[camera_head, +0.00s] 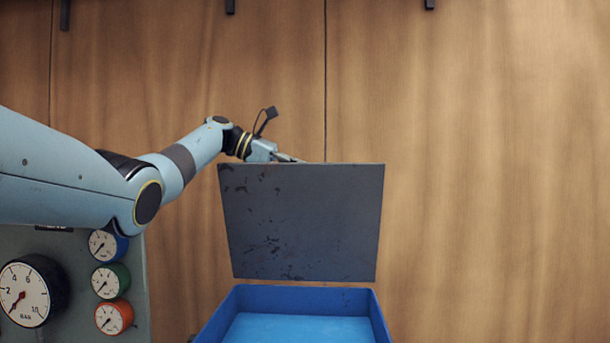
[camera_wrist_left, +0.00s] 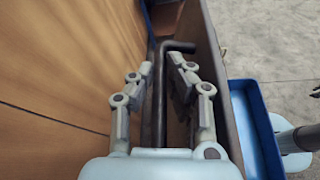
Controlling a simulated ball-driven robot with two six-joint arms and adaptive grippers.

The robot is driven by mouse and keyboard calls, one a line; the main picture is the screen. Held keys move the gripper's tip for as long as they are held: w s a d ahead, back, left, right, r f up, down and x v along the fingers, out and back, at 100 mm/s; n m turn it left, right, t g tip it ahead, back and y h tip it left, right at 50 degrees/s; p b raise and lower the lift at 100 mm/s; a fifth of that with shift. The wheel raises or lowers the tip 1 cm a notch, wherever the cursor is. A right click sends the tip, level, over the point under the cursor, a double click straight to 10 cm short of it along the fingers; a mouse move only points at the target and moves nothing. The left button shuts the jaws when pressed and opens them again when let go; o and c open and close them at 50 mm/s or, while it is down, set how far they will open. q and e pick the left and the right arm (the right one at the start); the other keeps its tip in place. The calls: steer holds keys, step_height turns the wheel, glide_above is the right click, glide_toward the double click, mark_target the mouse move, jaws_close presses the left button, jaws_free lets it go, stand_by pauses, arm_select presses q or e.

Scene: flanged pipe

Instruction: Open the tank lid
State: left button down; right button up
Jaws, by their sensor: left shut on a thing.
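The tank lid (camera_head: 300,222) is a dark grey panel with black worn marks. It stands raised, close to upright, above the blue tank (camera_head: 300,297), whose inside shows. My left gripper (camera_head: 290,158) reaches in from the left to the lid's top edge, and its fingertips are hidden behind the lid. In the left wrist view the gripper (camera_wrist_left: 162,66) has its fingers on either side of a dark bent bar handle (camera_wrist_left: 160,100) and is shut on it. The lid (camera_wrist_left: 208,60) stands just right of the fingers there, with the tank (camera_wrist_left: 262,130) beyond. My right gripper is not in view.
A wooden wall (camera_head: 480,150) stands behind the lid; in the wrist view it runs close along the gripper's left. A grey panel with several gauges (camera_head: 35,290) stands at the lower left, under my left arm. The space right of the lid looks clear.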

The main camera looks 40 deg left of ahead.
arm_select(q)
steer(key=shift+w+a+r, duration=0.1)
steer(key=shift+w+a, duration=0.15)
steer(key=shift+w, duration=0.15)
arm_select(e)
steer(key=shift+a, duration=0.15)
arm_select(q)
steer(key=c, duration=1.7)
jaws_free()
steer(key=shift+o, duration=0.5)
steer(key=shift+w, duration=0.1)
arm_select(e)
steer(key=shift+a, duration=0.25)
arm_select(q)
steer(key=v, duration=1.2)
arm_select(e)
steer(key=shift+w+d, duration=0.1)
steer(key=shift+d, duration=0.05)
